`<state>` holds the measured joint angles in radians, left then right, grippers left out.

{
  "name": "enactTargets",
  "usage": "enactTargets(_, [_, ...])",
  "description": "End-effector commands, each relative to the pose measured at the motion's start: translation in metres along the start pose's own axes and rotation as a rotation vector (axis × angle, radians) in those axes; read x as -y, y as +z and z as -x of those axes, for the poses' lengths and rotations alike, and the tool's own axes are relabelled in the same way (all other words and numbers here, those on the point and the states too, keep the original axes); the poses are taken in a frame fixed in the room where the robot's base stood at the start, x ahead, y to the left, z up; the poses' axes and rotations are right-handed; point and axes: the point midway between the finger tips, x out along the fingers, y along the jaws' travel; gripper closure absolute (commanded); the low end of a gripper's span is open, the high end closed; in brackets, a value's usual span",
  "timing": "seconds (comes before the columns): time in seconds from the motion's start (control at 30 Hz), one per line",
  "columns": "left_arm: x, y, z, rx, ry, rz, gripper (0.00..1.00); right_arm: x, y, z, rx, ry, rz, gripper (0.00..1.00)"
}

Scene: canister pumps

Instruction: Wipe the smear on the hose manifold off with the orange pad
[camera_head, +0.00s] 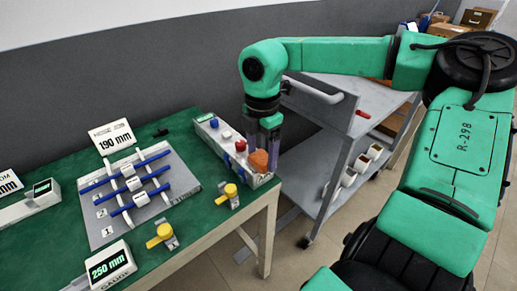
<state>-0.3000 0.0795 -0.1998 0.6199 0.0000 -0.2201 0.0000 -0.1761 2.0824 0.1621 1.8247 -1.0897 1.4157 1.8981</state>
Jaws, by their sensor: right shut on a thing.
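The orange pad (258,161) is held at the tips of my right gripper (265,145), which is shut on it and points down. The pad is over the near right end of a long pale block (215,133) with blue, white and red knobs, at the table's right edge. I cannot tell whether the pad touches the block. A grey board (103,230) with blue hoses and white numbered clips lies to the left. I cannot tell which of these is the hose manifold. No smear can be made out. My left gripper is not in view.
The green table (190,243) also holds two yellow valves (229,193), a 190 mm display (114,137) and a 250 mm gauge (110,265). A grey cart (335,150) stands right of the table, behind my right arm. Bare tabletop shows between the board and the block.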

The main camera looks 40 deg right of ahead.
Motion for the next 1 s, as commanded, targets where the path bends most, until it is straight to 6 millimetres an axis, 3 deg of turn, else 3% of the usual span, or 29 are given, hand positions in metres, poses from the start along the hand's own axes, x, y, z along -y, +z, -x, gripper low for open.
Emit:
enactTargets(0.27, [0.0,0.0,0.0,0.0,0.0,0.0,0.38,-0.003,0.0,0.0,0.001,-0.002,-0.001,0.68])
enactTargets(0.63, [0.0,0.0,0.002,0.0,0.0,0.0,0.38,-0.023,0.0,0.001,0.001,0.0,0.0,0.68])
enactTargets(1.0, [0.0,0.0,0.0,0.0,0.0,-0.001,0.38,-0.02,0.0,0.001,-0.001,0.003,-0.001,0.68])
